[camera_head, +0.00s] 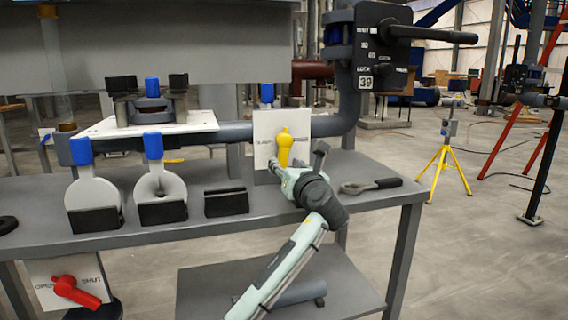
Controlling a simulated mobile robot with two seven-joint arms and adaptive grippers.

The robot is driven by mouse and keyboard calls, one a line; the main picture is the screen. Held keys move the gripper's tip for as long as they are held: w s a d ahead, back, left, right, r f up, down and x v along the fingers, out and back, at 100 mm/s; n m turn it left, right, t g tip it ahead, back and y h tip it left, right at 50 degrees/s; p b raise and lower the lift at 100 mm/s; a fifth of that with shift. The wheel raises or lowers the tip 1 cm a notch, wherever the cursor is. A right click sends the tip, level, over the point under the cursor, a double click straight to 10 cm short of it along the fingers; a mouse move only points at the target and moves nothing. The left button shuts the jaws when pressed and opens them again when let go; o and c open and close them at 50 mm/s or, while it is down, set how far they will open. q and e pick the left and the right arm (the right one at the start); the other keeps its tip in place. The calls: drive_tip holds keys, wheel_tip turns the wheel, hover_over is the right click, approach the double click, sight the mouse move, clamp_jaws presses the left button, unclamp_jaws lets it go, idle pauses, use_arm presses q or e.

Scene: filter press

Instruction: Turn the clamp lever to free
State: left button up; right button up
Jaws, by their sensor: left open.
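A black clamp lever (432,35) sticks out to the right, nearly level, from a dark box (383,75) at the upper right. The box carries small white lettering, too small to read surely, and a white "39" tag. My left gripper (297,163) is open, its arm rising from the bottom middle. It is well below and left of the lever, in front of a white plate with a yellow handle (284,143). I cannot tell whether it touches that handle. My right gripper is out of view.
A grey bench (380,167) holds a wrench (370,186), round plates with blue tops (94,190) and black blocks. A thick grey pipe (349,100) rises to the box. A red handle (76,291) is at lower left. A yellow tripod (446,165) stands on open floor at right.

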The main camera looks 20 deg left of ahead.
use_arm(q)
drive_tip(key=shift+x, duration=1.1)
drive_tip(key=shift+c, duration=0.2)
clamp_jaws()
